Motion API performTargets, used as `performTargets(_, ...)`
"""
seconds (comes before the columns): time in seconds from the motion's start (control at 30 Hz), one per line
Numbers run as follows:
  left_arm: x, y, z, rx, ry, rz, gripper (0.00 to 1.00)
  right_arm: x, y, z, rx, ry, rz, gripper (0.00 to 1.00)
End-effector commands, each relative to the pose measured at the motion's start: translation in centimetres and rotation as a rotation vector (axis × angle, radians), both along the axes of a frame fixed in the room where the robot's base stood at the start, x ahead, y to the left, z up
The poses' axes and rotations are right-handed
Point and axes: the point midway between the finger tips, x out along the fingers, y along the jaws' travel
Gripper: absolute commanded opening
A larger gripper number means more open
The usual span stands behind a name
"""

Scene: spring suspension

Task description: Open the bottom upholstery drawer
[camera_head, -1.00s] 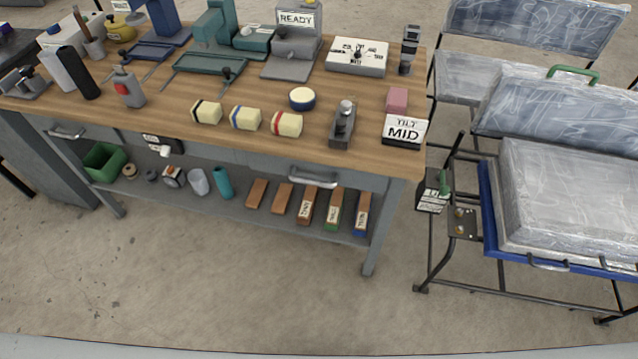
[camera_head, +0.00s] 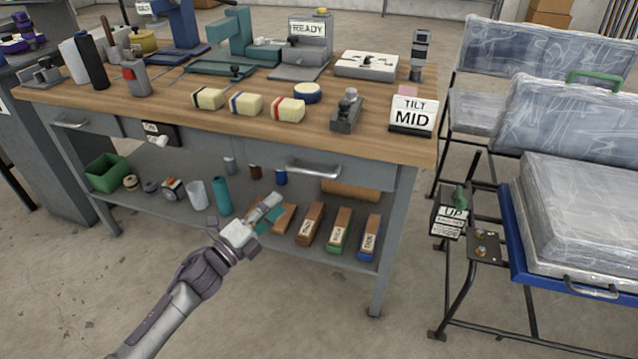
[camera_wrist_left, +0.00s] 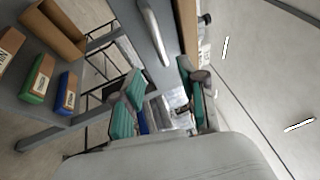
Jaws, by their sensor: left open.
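The workbench has two grey drawer fronts below its wooden top; no label shows which is the upholstery drawer. The right drawer (camera_head: 370,174) has a curved metal handle (camera_head: 313,168), which also shows in the left wrist view (camera_wrist_left: 153,32). It looks shut. The left drawer has a similar handle (camera_head: 70,122). My left gripper (camera_head: 266,210) is open and empty, with teal finger pads, in front of the lower shelf. In the head view it appears below and left of the right handle. In the left wrist view the handle lies beyond the open fingers (camera_wrist_left: 160,98), not between them.
Labelled blocks (camera_head: 338,231) and a teal cylinder (camera_head: 222,196) stand on the lower shelf (camera_head: 280,244). A TILT MID sign (camera_head: 413,115) sits at the bench top's right corner. A wrapped cushion stand (camera_head: 575,220) is to the right. The floor before the bench is clear.

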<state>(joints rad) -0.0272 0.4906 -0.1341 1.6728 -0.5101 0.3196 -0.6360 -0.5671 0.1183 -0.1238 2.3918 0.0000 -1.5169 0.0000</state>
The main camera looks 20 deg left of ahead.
Motion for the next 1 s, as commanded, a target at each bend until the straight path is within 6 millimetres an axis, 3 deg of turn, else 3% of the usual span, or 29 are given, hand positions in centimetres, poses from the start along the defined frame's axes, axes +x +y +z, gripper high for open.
performTargets(0.4,7.4,-3.4,1.4,-0.003,0.001,0.001,0.41,-0.6,-0.1,1.8,0.000,-0.012,-0.001,0.40)
performTargets(0.6,10.3,-4.7,1.9,-0.006,0.003,0.002,0.41,-0.7,-0.1,1.7,0.000,-0.011,-0.001,0.40)
performTargets(1.0,11.8,-5.4,2.2,-0.006,0.006,0.002,0.41,-0.7,-0.1,1.5,0.000,-0.011,-0.001,0.40)
